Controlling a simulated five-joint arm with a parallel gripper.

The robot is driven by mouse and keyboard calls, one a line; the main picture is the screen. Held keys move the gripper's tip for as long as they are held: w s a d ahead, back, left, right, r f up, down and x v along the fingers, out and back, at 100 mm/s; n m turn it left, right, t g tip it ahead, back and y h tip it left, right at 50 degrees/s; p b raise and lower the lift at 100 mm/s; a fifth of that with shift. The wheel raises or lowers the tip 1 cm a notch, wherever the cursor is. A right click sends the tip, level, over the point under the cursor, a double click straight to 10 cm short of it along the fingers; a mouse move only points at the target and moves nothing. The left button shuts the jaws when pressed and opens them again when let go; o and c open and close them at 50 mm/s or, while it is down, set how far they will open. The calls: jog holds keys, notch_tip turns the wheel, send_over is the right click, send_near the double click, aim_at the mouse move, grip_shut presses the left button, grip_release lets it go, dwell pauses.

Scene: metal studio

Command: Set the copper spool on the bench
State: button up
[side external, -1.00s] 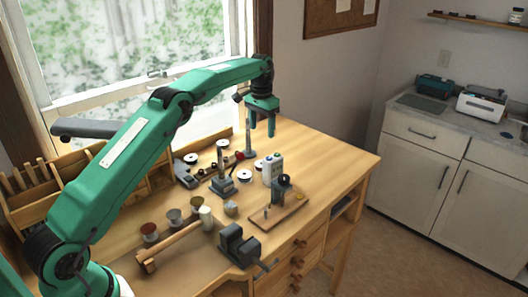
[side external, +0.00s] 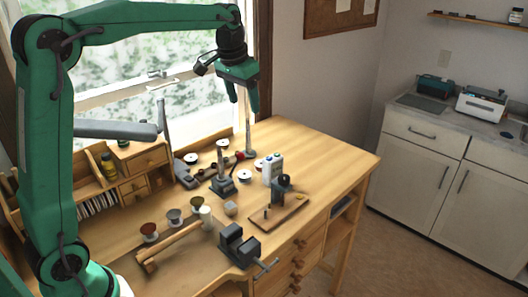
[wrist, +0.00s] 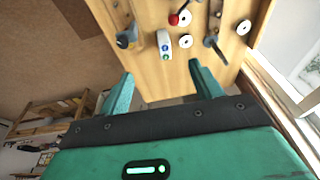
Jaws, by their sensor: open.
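A spool with a reddish-brown, copper-coloured winding (side external: 149,231) stands upright on the wooden bench (side external: 330,165), at the left front beside a wooden-handled mallet (side external: 172,246). My gripper (side external: 243,103) is open and empty, high above the back of the bench, well to the right of and above this spool. In the wrist view my gripper's two fingers (wrist: 160,76) are spread with nothing between them. The copper-coloured spool is not recognisable in the wrist view.
Two other spools (side external: 174,215) stand beside the copper-coloured one. A vise (side external: 238,245), a white bottle (side external: 276,168), a tool on a wooden board (side external: 281,212) and several white discs crowd the bench. A lamp post (side external: 248,130) rises at the back. The right end is clear.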

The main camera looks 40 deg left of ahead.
jog(key=s+d+f+t, duration=0.1)
jog(key=s+d+f, duration=0.1)
jog(key=s, duration=0.6)
jog(key=s+d+f+t, duration=0.1)
jog(key=s+d+f, duration=0.1)
jog(key=s, duration=0.7)
jog(key=s+d+f+t, duration=0.1)
jog(key=s+d+f, duration=0.1)
jog(key=s, duration=0.7)
jog(key=shift+s, duration=0.15)
